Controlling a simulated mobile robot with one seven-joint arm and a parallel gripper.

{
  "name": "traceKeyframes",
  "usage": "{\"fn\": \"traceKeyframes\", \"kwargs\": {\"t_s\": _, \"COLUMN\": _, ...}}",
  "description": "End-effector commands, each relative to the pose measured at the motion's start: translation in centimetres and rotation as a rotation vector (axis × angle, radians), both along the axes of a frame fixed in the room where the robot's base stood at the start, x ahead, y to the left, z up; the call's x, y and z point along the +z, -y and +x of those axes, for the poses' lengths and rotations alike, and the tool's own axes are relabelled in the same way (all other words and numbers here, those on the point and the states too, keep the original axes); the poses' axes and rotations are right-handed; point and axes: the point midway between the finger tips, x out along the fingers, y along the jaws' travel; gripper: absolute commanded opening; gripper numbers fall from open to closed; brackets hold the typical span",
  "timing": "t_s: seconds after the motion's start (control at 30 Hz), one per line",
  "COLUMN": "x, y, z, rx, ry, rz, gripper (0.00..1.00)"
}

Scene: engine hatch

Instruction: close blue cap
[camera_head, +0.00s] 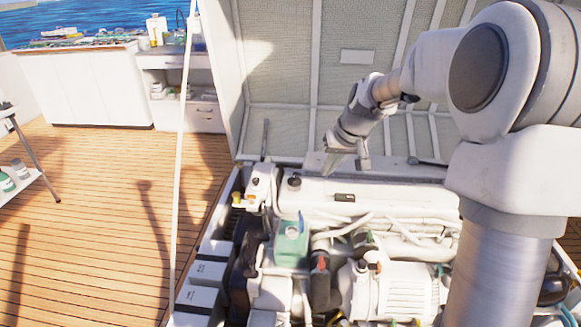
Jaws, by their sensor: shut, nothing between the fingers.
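A green tank (291,246) sits in the engine bay at the lower middle. A small upright blue-green piece (302,222) on its top looks like the blue cap, tilted up rather than lying flat; it is too small to be sure. My gripper (330,165) is shut and empty. It hangs over the back of the engine, above and to the right of the green tank, and is clearly apart from the cap.
The white engine (400,205) with hoses fills the bay. The raised hatch lid (330,75) stands behind my gripper. A thin pale pole (181,160) rises at the left edge of the bay. White battery boxes (203,272) lie left of the engine, beside open wooden deck (90,220).

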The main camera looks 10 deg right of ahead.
Motion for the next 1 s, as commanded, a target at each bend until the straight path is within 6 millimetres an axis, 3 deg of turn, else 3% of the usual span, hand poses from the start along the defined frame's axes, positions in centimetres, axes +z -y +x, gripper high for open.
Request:
{"fn": "traceKeyframes", "kwargs": {"t_s": 0.03, "x": -3.3, "y": 0.6, "z": 1.6, "rx": -0.007, "ry": -0.008, "rz": 0.029, "gripper": 0.00}}
{"fn": "traceKeyframes", "kwargs": {"t_s": 0.2, "x": -10.7, "y": 2.4, "z": 6.3, "rx": -0.032, "ry": 0.000, "rz": 0.117, "gripper": 0.00}}
{"fn": "traceKeyframes", "kwargs": {"t_s": 0.4, "x": -17.8, "y": 4.5, "z": 10.0, "rx": -0.077, "ry": 0.018, "rz": 0.204, "gripper": 0.00}}
{"fn": "traceKeyframes", "kwargs": {"t_s": 0.5, "x": -20.0, "y": 5.3, "z": 10.9, "rx": -0.094, "ry": 0.025, "rz": 0.231, "gripper": 0.00}}
{"fn": "traceKeyframes", "kwargs": {"t_s": 0.67, "x": -21.6, "y": 5.7, "z": 11.7, "rx": -0.108, "ry": 0.031, "rz": 0.250, "gripper": 0.00}}
{"fn": "traceKeyframes", "kwargs": {"t_s": 0.83, "x": -23.2, "y": 5.1, "z": 12.5, "rx": -0.108, "ry": 0.031, "rz": 0.252, "gripper": 0.00}}
{"fn": "traceKeyframes", "kwargs": {"t_s": 1.0, "x": -26.3, "y": 3.8, "z": 13.9, "rx": -0.106, "ry": 0.030, "rz": 0.251, "gripper": 0.00}}
